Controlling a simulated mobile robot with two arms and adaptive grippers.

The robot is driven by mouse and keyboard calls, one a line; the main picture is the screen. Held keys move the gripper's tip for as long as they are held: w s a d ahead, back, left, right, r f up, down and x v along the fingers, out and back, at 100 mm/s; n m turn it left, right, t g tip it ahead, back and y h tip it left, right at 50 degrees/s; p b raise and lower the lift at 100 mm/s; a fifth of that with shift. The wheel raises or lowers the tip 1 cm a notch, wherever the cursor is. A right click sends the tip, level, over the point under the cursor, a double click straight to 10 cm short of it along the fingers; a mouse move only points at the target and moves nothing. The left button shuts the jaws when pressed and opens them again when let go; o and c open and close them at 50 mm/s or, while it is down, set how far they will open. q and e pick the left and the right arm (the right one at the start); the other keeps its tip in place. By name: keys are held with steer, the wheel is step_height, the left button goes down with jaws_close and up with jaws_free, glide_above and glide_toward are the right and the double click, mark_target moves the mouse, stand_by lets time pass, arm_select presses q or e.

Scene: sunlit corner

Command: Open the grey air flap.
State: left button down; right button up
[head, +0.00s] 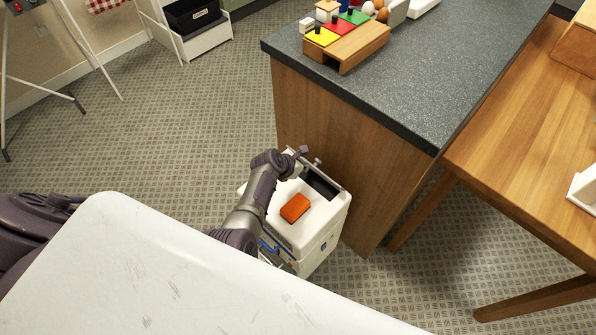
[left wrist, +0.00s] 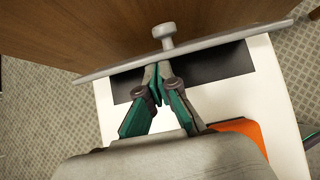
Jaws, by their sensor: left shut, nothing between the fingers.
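A white box-shaped appliance (head: 318,228) stands on the floor against the wooden side of the counter. Its grey air flap (head: 329,173) stands raised at the back of the top, seen almost edge-on in the left wrist view (left wrist: 235,36). A round grey knob (left wrist: 165,34) sticks out on its far side. A dark opening (head: 319,184) shows in front of the flap. My left gripper (left wrist: 159,74) is shut and empty, its fingertips over the opening close to the flap; contact cannot be told. My right gripper is not in view.
An orange block (head: 295,207) lies on the appliance's top. The counter (head: 400,80) rises right behind the appliance, with a wooden stand of coloured pieces (head: 348,45) on it. A wooden table (head: 520,120) stands at right.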

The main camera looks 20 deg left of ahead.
arm_select(q)
steer(key=shift+w+d+r+p, duration=0.15)
steer(key=shift+w+r+p, duration=0.15)
steer(key=shift+w+r, duration=0.05)
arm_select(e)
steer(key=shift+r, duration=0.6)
arm_select(q)
steer(key=shift+w, duration=0.15)
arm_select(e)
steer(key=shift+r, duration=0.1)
